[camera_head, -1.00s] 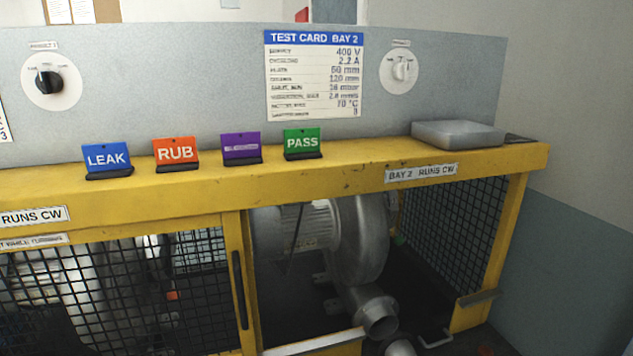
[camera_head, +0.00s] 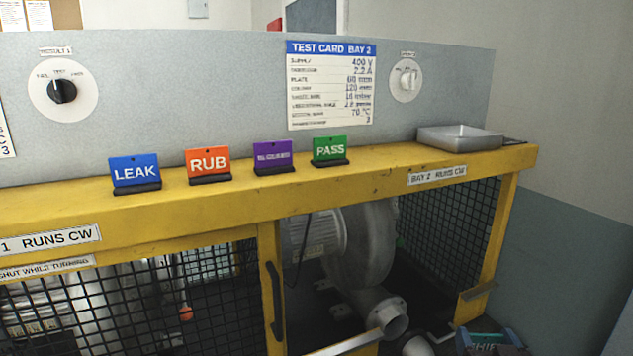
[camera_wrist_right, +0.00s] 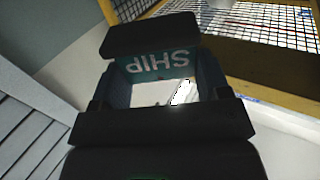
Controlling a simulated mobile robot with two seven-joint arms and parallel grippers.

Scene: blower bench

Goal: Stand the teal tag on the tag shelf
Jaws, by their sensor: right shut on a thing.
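The teal tag (camera_wrist_right: 155,68), lettered SHIP, is held in my right gripper (camera_wrist_right: 162,84); its lettering looks upside down in the right wrist view. In the head view my right gripper (camera_head: 490,340) is at the bottom right edge, low in front of the bench, with the tag partly cut off by the frame. The yellow ledge (camera_head: 235,200) carries a row of standing tags in black feet: blue LEAK (camera_head: 134,172), orange RUB (camera_head: 208,162), purple (camera_head: 273,155) and green PASS (camera_head: 330,150). My left gripper is out of view.
A grey metal tray (camera_head: 460,138) sits on the ledge's right end. The ledge is clear between PASS and the tray. A grey panel with a test card (camera_head: 331,86) and knobs rises behind. Below are mesh guards (camera_head: 450,225) and a blower (camera_head: 360,245).

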